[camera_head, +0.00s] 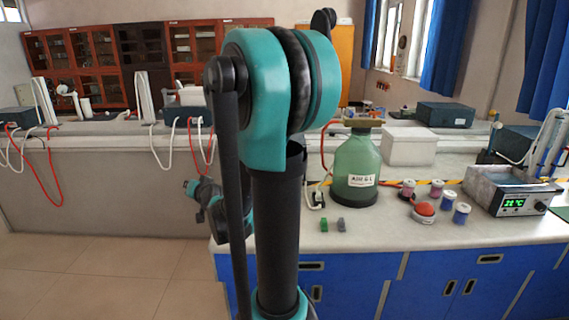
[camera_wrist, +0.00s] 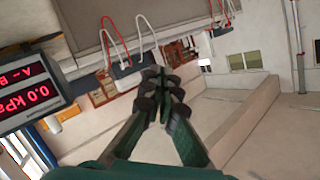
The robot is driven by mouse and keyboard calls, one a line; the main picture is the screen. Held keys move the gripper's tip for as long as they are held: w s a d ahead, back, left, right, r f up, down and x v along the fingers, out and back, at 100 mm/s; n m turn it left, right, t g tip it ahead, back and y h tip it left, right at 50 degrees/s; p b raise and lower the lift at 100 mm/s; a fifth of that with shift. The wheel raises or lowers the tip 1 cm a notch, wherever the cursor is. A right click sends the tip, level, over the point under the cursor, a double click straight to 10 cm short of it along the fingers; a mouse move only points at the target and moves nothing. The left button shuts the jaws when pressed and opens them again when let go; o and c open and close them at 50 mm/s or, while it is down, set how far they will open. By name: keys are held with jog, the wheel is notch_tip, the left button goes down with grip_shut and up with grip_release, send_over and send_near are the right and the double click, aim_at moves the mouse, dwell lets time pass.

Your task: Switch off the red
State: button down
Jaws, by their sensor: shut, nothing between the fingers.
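A red dome-shaped piece (camera_head: 425,209) on a pale round base sits on the white bench top at the right in the head view. I cannot tell if it is a switch. A box with a red lit display (camera_wrist: 28,95) reading 0.0 kPa shows at the left of the wrist view, tilted. My gripper (camera_wrist: 160,92) is shut and empty in the wrist view, its dark fingertips together. It points across the room, apart from the box and the bench top. In the head view my arm hides part of the bench's left end.
A green bottle (camera_head: 357,170) stands on the bench (camera_head: 390,235), with spools (camera_head: 461,213) beside the red piece. A device with a green display (camera_head: 510,192) is at the right. Two small blocks, green (camera_head: 324,224) and grey (camera_head: 341,225), lie near the front edge. Floor (camera_head: 110,275) is clear.

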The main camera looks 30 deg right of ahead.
jog(key=w+d+r+m+t+h, duration=0.2)
jog(key=w+d+r+m+h, duration=0.2)
jog(key=w+d+m+h, duration=0.25)
jog(key=w+d+r+m+t+h, duration=0.25)
jog(key=d+m+h, duration=0.25)
jog(key=d+m, duration=0.3)
jog(key=s+d+f+m+g+h, duration=0.3)
jog(key=d+f+m+g+h, duration=0.1)
jog(key=d+f+m+g, duration=0.2)
jog(key=s+d+f+m+g+h, duration=0.4)
jog(key=d+f+m+g+h, duration=0.1)
jog(key=d+m+g, duration=0.3)
jog(key=shift+d+f+g, duration=0.45)
jog(key=shift+d+f, duration=0.25)
jog(key=shift+d, duration=0.25)
jog(key=shift+m, duration=0.25)
jog(key=w+x, duration=0.2)
jog(key=x, duration=1)
jog(key=shift+w+r, duration=0.25)
jog(key=shift+w, duration=0.25)
